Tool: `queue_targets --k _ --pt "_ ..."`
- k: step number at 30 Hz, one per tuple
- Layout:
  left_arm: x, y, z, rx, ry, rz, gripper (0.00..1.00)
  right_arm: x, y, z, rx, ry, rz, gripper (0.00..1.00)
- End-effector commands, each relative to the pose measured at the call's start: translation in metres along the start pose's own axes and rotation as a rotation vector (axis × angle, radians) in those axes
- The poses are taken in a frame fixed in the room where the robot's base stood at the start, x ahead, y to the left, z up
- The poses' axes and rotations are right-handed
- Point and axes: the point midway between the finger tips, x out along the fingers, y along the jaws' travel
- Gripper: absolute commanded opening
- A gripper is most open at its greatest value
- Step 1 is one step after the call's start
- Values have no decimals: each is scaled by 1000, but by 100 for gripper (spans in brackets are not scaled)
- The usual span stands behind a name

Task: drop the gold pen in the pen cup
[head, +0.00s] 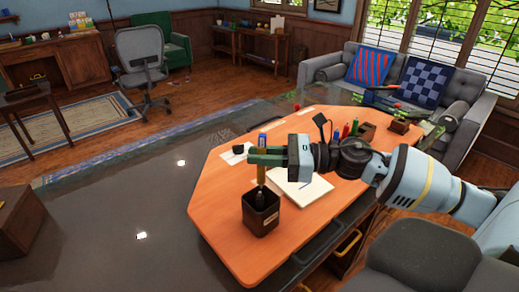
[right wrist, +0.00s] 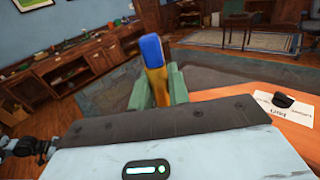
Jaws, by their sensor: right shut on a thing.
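The gold pen (head: 261,174) has a blue end at the top and stands about upright in my right gripper (head: 263,155). The right gripper's green fingers are shut on its upper part. In the right wrist view the gold pen (right wrist: 157,85) shows between the fingers, blue end up. The pen cup (head: 261,218) is a dark square holder near the left front of the orange desk top. The pen's lower end lines up with the cup's opening; a dark tip shows there, and I cannot tell how deep it reaches. My left gripper is out of view.
White paper (head: 303,188) lies on the desk (head: 225,197) beside the cup. A small black object (head: 239,149) sits on a white card behind it. Several pens and a brown box (head: 366,132) stand farther right. The desk's left front is clear.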

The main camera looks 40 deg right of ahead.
Motion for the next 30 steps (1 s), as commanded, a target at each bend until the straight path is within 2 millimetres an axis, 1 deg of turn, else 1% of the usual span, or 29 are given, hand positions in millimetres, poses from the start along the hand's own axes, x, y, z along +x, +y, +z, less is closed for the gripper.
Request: queue_targets --k 1,6,12,26,27,30 --pt "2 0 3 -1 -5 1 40 0 0 -6 3 1 0 0" --pt "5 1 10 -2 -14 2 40 0 0 -18 3 2 0 0" --pt "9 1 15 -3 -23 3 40 0 0 -27 2 1 -1 0" --pt "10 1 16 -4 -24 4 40 0 0 -29 -1 -1 -1 0" --pt "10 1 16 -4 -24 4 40 0 0 -29 -1 -1 -1 19" --pt "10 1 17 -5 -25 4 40 0 0 -29 -1 -1 -1 32"
